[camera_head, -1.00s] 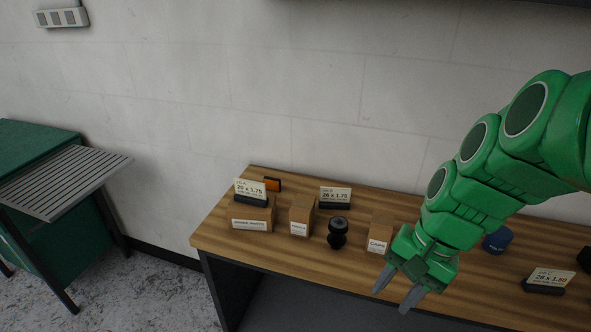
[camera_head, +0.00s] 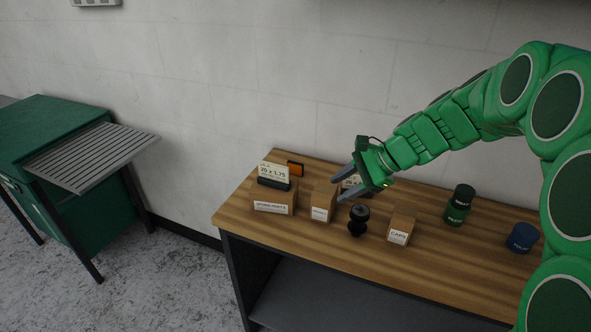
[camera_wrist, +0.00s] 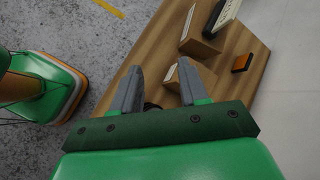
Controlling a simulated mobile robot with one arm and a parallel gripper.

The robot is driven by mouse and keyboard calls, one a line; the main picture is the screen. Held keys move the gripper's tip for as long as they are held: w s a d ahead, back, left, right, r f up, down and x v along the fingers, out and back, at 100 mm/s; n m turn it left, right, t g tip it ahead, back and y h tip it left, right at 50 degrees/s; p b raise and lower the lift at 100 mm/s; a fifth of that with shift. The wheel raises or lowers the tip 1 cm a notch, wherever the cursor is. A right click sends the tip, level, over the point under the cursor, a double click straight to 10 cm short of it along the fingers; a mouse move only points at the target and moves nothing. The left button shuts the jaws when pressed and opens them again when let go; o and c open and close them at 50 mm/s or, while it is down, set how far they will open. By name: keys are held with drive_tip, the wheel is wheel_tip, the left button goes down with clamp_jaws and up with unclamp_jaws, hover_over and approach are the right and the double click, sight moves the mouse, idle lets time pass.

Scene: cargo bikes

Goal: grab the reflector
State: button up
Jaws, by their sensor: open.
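The reflector (camera_head: 295,169) is a small orange block with a dark edge. It stands at the back left of the wooden bench, partly behind a size sign. In the wrist view the orange reflector (camera_wrist: 242,62) lies to the right, near the bench edge by the wall. My gripper (camera_head: 338,184) is open and empty, above the bench and to the right of the reflector. In the wrist view my gripper's two grey fingers (camera_wrist: 156,86) are apart, with a dark object partly showing between and below them.
A sign (camera_head: 273,172) stands at a cardboard box (camera_head: 272,198) in front of the reflector. Another box (camera_head: 323,205), a black knob-like part (camera_head: 358,219) and a third box (camera_head: 401,227) stand along the bench (camera_head: 300,234). Green and blue tins are right. A green cabinet (camera_head: 60,135) stands left.

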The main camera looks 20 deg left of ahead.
drive_tip(key=w+a+f+m+y, duration=0.3)
drive_tip(key=w+a+f+m, duration=0.2)
drive_tip(key=w+a, duration=0.65)
drive_tip(key=m+t+y, duration=0.2)
drive_tip(key=m, duration=0.2)
approach(292, 162)
drive_tip(key=shift+s+a+f, duration=0.1)
drive_tip(key=shift+s+a, duration=0.15)
drive_tip(key=shift+a, duration=0.25)
drive_tip(key=shift+s+a+f, duration=0.1)
drive_tip(key=shift+s+a, duration=0.15)
drive_tip(key=shift+a, duration=0.3)
drive_tip(key=shift+x, duration=1.35)
drive_tip(key=shift+w+a+f, duration=0.25)
drive_tip(key=shift+a+f, duration=0.1)
drive_tip(key=shift+a, duration=0.1)
drive_tip(key=shift+w+a+f, duration=0.2)
drive_tip(key=shift+a+f, duration=0.1)
drive_tip(key=shift+a, duration=0.15)
drive_tip(key=shift+x, duration=1.55)
drive_tip(key=shift+w, duration=0.1)
clamp_jaws()
